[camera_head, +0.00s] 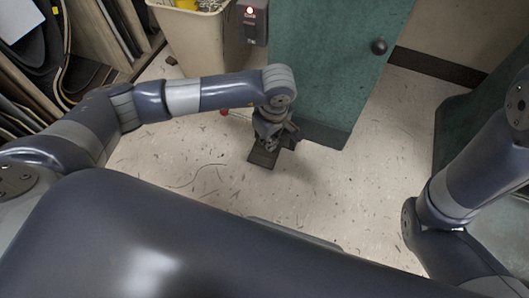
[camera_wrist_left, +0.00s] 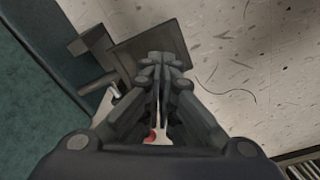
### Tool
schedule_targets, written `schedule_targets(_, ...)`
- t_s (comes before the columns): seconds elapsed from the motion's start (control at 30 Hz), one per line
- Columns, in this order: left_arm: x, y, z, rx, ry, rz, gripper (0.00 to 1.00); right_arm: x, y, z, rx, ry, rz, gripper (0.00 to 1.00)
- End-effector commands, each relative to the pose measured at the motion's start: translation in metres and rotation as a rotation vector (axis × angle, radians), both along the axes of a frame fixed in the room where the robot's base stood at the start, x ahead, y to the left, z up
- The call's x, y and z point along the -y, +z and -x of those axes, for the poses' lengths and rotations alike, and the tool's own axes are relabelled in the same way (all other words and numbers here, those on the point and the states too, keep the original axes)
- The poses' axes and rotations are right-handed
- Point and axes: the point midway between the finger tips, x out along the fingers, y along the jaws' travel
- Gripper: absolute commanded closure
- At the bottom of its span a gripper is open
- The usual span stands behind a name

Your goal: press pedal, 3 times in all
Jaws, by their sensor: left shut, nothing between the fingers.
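The pedal (camera_head: 263,158) is a dark flat plate low over the speckled floor, beside the foot of the green machine cabinet. It also shows in the left wrist view (camera_wrist_left: 150,44), joined to the cabinet side by a dark bar. My left gripper (camera_head: 277,140) points down above the pedal, shut and empty. In the left wrist view its closed fingertips (camera_wrist_left: 164,62) overlap the near edge of the pedal plate. I cannot tell whether they touch it. The gripper hides part of the pedal in the head view. My right gripper is not in view; only my right arm shows.
The green cabinet (camera_head: 320,60) stands behind and right of the pedal, with a dark knob (camera_head: 379,47). A beige bin (camera_head: 205,45) stands further left. Open floor (camera_head: 200,165) lies in front.

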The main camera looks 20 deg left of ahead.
Motion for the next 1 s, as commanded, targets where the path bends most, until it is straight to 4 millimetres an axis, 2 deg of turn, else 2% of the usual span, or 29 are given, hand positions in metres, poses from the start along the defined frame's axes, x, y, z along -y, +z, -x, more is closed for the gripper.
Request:
schedule_targets(0.03,0.000,-0.011,0.000,-0.001,0.000,0.000,1.00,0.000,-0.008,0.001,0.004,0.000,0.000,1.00)
schedule_targets(0.1,-0.001,-0.020,0.000,-0.001,0.000,0.000,1.00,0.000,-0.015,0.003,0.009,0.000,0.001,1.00)
schedule_targets(0.4,-0.004,-0.053,-0.002,0.000,0.001,0.001,1.00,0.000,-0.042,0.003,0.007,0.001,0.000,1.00)
schedule_targets(0.83,-0.005,-0.056,-0.003,0.001,0.001,0.001,1.00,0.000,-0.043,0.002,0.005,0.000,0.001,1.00)
schedule_targets(1.0,-0.005,-0.067,-0.003,0.000,0.001,0.000,1.00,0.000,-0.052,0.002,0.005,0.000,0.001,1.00)
